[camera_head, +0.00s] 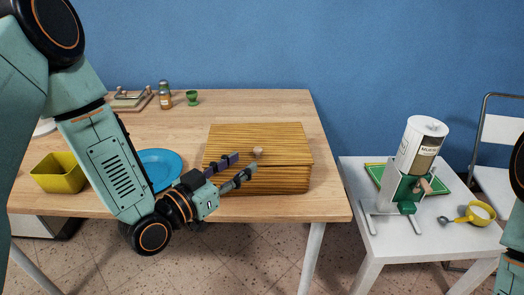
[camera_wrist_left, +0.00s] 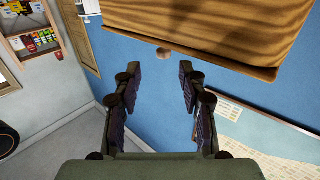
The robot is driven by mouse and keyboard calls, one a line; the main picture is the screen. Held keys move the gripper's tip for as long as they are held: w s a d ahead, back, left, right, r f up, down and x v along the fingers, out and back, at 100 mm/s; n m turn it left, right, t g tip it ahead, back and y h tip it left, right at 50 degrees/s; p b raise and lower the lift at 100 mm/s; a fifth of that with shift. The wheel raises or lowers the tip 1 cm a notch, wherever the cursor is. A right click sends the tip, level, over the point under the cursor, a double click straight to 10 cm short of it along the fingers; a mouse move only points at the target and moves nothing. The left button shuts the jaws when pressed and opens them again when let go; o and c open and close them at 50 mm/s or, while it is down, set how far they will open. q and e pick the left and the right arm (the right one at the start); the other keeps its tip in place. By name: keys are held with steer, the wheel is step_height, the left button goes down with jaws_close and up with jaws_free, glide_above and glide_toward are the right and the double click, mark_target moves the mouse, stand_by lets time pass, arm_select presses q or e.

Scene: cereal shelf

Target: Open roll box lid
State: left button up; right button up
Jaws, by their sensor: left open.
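The roll box (camera_head: 285,181) is a wooden slatted box near the front right of the wooden table. Its lid (camera_head: 255,138) looks down, with a small round knob (camera_head: 258,152) at its front. In the left wrist view the knob (camera_wrist_left: 164,53) sits at the lower edge of the wooden lid (camera_wrist_left: 200,30), ahead of the fingers. My left gripper (camera_head: 243,168) is open and empty in front of the box, its fingertips close to the knob. In the left wrist view the knob lies just beyond the gap between the fingers (camera_wrist_left: 160,80). My right gripper is not in view.
A blue plate (camera_head: 160,165) and a yellow bin (camera_head: 60,175) lie left of the box, partly behind my left arm. Shakers (camera_head: 165,95) and a green cup (camera_head: 192,98) stand at the back. A white side table (camera_head: 350,190) with a cereal dispenser (camera_head: 420,145) stands at right.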

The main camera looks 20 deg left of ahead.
mark_target(259, 152)
arm_select(q)
steer(key=shift+w+d, duration=0.2)
steer(key=shift+w, duration=0.25)
steer(key=shift+w+d+r+b, duration=0.1)
steer(key=shift+w+d+b, duration=0.15)
steer(key=shift+b, duration=0.05)
steer(key=x, duration=0.4)
steer(key=shift+w+d+b, duration=0.1)
steer(key=shift+w+b, duration=0.2)
steer(key=shift+b, duration=0.1)
steer(key=shift+s+d+r, duration=0.2)
steer(key=shift+w+a+f, duration=0.1)
steer(key=shift+w+f, duration=0.1)
steer(key=shift+w, duration=0.05)
steer(key=c, duration=0.4)
steer(key=shift+s+r, duration=0.15)
steer(key=c, duration=0.4)
jaws_close()
